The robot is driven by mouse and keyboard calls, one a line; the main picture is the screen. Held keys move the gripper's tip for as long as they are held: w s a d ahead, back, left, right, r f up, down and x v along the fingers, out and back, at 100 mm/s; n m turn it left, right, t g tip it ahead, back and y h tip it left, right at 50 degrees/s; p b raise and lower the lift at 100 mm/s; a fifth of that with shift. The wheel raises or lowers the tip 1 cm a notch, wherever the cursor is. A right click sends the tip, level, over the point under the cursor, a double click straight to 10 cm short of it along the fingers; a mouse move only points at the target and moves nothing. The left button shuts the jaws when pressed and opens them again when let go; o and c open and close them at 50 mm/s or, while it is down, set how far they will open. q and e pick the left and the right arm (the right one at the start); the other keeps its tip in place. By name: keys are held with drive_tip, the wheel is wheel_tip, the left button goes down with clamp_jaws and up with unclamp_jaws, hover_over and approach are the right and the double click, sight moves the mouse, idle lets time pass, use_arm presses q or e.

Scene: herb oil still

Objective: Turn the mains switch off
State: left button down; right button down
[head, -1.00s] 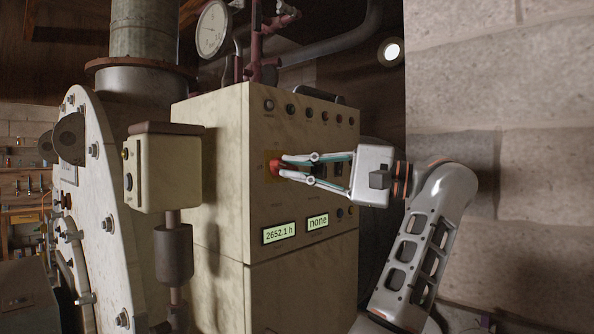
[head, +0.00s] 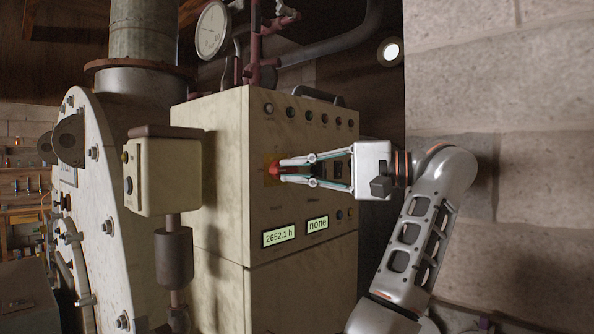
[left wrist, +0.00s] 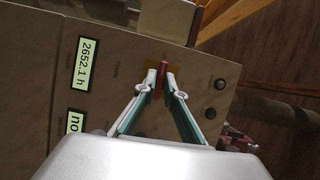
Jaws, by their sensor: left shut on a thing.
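The mains switch is a red handle (head: 273,169) on a yellow plate on the front of the cream cabinet (head: 300,200). My left gripper (head: 282,169) reaches it from the right in the head view and is shut on the red handle. In the left wrist view, the red handle (left wrist: 163,68) stands between the two fingertips (left wrist: 161,74), and part of the yellow plate shows behind. The fingers hide part of the handle, and its pointed position cannot be read clearly. My right gripper is not in view.
Two displays sit below the switch, one reading 2652.1 h (head: 279,235) and one reading none (head: 318,223). A small cream box (head: 165,175) on a post stands in front at left. A stone wall (head: 530,120) is at right.

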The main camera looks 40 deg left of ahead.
use_arm(q)
drive_tip(key=c, duration=2.1)
unclamp_jaws()
drive_tip(key=shift+a, duration=0.1)
drive_tip(key=shift+c, duration=0.2)
